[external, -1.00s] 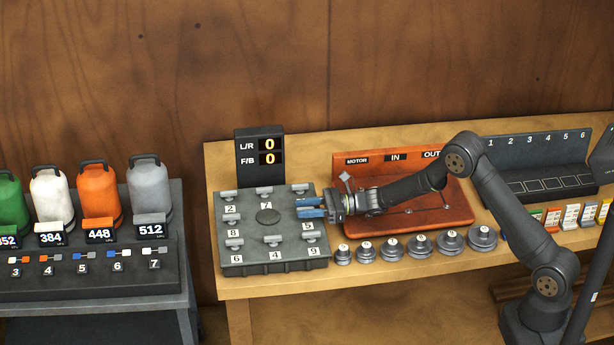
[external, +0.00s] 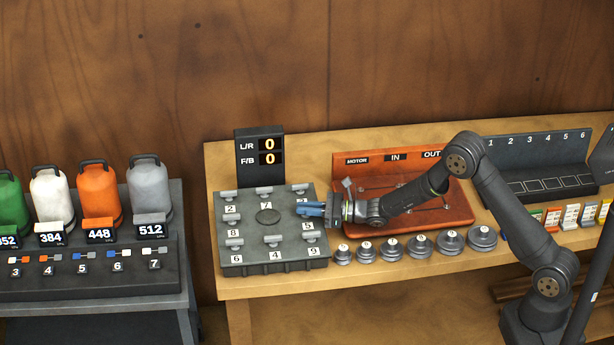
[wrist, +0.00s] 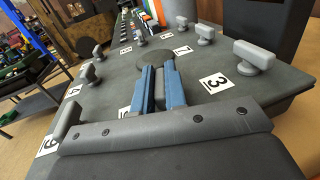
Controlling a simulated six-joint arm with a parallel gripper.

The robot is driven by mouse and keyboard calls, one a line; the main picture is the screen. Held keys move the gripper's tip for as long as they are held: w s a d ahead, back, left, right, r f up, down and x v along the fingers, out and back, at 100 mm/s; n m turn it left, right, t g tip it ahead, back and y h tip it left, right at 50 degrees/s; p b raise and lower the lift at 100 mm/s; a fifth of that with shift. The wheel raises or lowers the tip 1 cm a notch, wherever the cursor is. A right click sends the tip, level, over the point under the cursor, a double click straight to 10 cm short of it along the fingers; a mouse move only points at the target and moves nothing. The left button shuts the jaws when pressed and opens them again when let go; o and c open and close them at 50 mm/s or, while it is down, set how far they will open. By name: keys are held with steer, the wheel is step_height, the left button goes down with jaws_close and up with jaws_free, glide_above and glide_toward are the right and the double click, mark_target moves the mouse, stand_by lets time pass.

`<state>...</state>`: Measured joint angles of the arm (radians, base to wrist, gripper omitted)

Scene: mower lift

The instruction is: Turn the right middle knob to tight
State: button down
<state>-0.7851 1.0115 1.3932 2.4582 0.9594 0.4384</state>
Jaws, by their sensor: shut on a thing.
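The grey knob plate (external: 285,265) sits on the left end of the wooden bench, with T-shaped grey knobs around a round disc (external: 268,216). My gripper (external: 304,208) reaches in from the right, its blue fingers shut on the right middle knob, above label 5 (external: 308,226). In the wrist view, the blue fingers (wrist: 161,75) point toward the disc (wrist: 155,58). The knob by label 3 (wrist: 255,55) stands to the right, and the knob by label 9 (wrist: 66,120) to the left.
The display (external: 260,152) behind the plate reads L/R 0 and F/B 0. An orange-red board (external: 450,205) lies under my forearm. Several round grey weights (external: 393,249) line the bench front. Neighbouring knobs stand close on the plate.

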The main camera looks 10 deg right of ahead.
steer(key=shift+r+m+t+h, duration=0.1)
steer(key=shift+m+t+h, duration=0.3)
steer(key=shift+m+t, duration=0.6)
steer(key=shift+t, duration=0.3)
steer(key=c, duration=1.5)
jaws_free()
steer(key=shift+o, duration=0.2)
steer(key=shift+d, duration=0.1)
steer(key=v, duration=1.7)
steer(key=shift+d, duration=0.1)
